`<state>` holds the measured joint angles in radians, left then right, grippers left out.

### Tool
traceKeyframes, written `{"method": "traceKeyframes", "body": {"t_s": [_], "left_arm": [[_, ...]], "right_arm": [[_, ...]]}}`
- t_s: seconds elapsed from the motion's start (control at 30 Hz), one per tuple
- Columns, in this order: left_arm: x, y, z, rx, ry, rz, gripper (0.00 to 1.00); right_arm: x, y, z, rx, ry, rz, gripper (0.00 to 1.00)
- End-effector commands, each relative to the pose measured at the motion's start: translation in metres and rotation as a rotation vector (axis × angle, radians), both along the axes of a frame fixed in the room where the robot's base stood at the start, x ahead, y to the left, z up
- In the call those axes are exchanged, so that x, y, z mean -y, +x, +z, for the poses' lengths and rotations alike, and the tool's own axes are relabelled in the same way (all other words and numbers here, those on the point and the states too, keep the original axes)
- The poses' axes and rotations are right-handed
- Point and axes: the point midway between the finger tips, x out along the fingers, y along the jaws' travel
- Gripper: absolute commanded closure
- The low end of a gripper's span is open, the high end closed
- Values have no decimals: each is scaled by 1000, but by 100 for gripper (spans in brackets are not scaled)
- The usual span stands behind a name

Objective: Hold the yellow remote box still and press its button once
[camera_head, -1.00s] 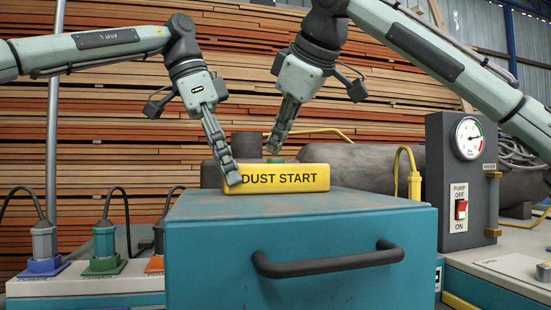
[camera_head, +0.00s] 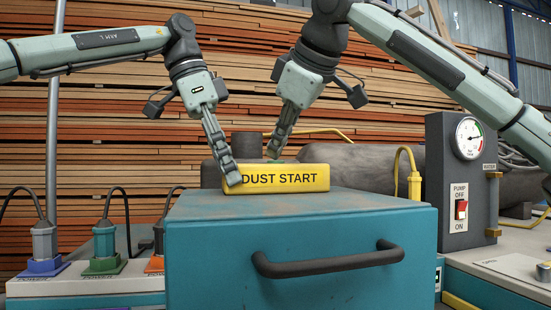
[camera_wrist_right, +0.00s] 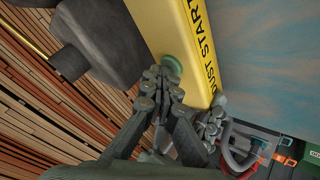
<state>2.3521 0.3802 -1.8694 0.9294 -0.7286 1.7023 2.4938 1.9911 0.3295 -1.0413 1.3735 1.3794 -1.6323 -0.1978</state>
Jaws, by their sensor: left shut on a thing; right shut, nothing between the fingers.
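The yellow remote box (camera_head: 285,178), lettered DUST START, lies on top of the teal cabinet. My left gripper (camera_head: 232,178) is shut on its left end. The box also shows in the right wrist view (camera_wrist_right: 190,50), with the left gripper's fingers (camera_wrist_right: 212,118) at its far end. The green button (camera_wrist_right: 172,66) is on the box's upper face; in the head view only a sliver of it (camera_head: 275,160) shows. My right gripper (camera_head: 276,154) is shut and empty, pointing down with its fingertips at the button. In the wrist view the fingertips (camera_wrist_right: 160,76) overlap the button's edge; I cannot tell how far it is pressed.
The teal cabinet (camera_head: 200,245) has a black handle (camera_head: 330,262) in front. A grey pump panel (camera_head: 437,150) with a gauge and red switch stands right. Coloured power plugs (camera_head: 104,245) stand left. A grey cylinder (camera_head: 365,165) lies behind the box, with stacked planks beyond.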

Motion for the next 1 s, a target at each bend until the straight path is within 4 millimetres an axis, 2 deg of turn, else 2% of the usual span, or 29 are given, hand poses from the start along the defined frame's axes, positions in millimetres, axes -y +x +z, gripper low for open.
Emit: {"method": "traceKeyframes", "body": {"t_s": [0.27,0.6,1.0], "left_arm": [[0,0,1,0,-1,0,88],[0,0,1,0,-1,0,88],[0,0,1,0,-1,0,88]], "right_arm": [[0,1,0,-2,-2,-2,100],[0,1,16,-2,-1,-1,100],[0,0,22,-1,0,-1,100]]}}
